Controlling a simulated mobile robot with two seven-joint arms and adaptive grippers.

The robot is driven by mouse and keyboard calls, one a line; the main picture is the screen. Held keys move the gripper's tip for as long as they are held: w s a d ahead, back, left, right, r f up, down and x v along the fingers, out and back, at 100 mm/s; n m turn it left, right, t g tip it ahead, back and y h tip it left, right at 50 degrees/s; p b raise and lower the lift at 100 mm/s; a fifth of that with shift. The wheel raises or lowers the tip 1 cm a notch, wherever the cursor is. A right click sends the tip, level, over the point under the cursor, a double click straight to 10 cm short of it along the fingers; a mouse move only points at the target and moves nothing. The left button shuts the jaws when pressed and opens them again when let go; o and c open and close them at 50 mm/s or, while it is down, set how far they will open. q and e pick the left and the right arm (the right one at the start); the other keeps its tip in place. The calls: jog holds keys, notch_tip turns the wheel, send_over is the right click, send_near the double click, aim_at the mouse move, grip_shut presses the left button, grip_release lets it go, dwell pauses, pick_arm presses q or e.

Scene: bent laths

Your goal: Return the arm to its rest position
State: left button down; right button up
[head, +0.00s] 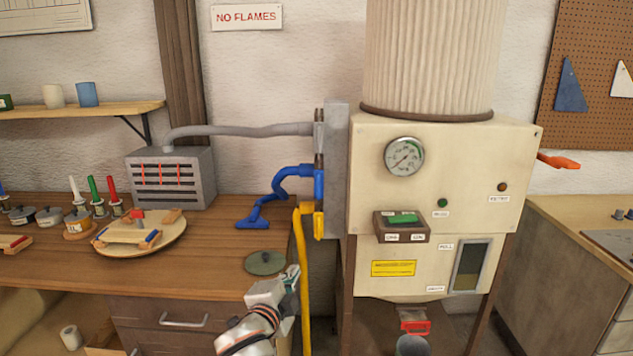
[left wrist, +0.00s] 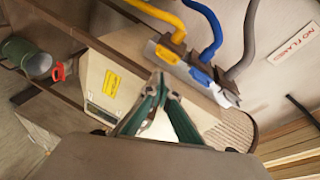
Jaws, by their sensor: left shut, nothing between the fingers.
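My left gripper (head: 292,272) is raised in front of the bench's right end, next to the yellow hose (head: 305,285). It is shut and holds nothing. In the left wrist view its green fingers (left wrist: 160,82) meet at the tips, with the cream machine behind them. I cannot tell whether the gripper touches the hose. My right gripper is in neither view.
The cream machine (head: 455,155) with a gauge stands right of the gripper. A blue hose (head: 283,187) hangs over the wooden bench (head: 215,250), which holds a green disc (head: 265,262) and a round board (head: 165,243). A red-handled container (head: 412,345) sits below the machine.

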pick_arm(q)
jog(key=s+a+f+n+g, duration=0.1)
jog(key=s+a+f+n, duration=0.3)
jog(key=s+f, duration=0.55)
jog(key=s+a+f+n+g, duration=0.25)
jog(key=s+f, duration=0.45)
jog(key=f, duration=0.5)
jog(key=s+a+f+n, duration=0.3)
jog(key=s+f, duration=0.1)
jog(key=s, duration=0.5)
jog(key=s+a+f+n+g, duration=0.1)
jog(key=s+a+f+n, duration=0.2)
jog(key=s, duration=0.6)
jog(key=shift+a+f+y, duration=0.4)
jog(key=shift+a+f, duration=0.2)
jog(key=shift+f, duration=0.3)
